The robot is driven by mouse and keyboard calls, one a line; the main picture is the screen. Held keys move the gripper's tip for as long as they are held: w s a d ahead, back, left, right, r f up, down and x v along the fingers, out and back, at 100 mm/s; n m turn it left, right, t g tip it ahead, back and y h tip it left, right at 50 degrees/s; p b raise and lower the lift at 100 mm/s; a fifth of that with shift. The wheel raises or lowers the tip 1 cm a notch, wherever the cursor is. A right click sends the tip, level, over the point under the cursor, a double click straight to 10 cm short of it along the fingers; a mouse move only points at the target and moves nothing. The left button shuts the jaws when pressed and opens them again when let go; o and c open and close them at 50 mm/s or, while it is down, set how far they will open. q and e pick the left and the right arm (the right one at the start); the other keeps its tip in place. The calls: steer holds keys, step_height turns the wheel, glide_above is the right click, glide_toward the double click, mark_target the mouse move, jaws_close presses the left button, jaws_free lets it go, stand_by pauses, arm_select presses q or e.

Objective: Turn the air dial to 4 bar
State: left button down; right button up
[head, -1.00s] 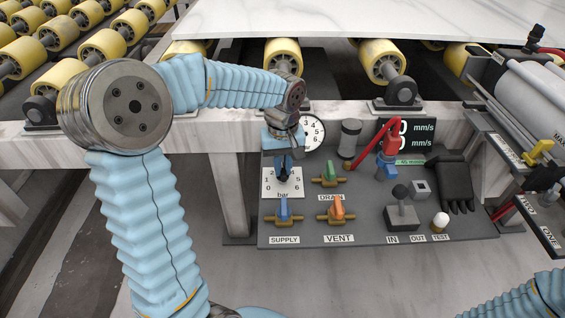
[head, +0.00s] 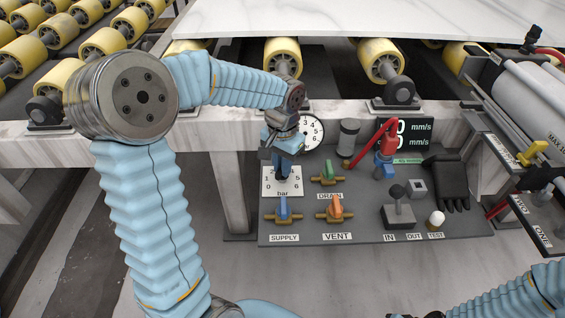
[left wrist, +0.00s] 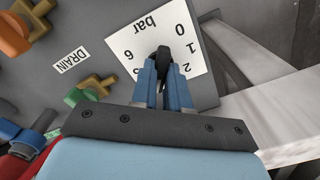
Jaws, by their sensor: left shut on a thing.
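The air dial is a white square plate (head: 270,191) with black numbers and "bar", on the grey panel. Its dark knob (left wrist: 163,55) stands on the plate in the left wrist view, where 0, 1, 2 and 6 show. My left gripper (head: 282,170) comes down over the dial from above, its blue fingers (left wrist: 163,85) shut on the knob. The fingers and gripper body hide the upper part of the plate, so I cannot read the knob's setting. A round white gauge (head: 313,130) stands behind the gripper, partly hidden; its needle is unclear. My right gripper is not visible.
Near the dial are the blue supply valve (head: 283,210), orange vent valve (head: 335,208) and green drain valve (head: 327,172). A joystick (head: 398,205), black glove (head: 453,182) and red-and-blue fitting (head: 386,150) are to the right. The stone slab (head: 350,18) lies on rollers behind.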

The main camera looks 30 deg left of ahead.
arm_select(q)
steer(key=shift+m, duration=0.4)
steer(key=c, duration=1.1)
jaws_free()
step_height(320, 180, up, 14)
steer(key=shift+f+p, duration=0.1)
steer(key=shift+p, duration=0.55)
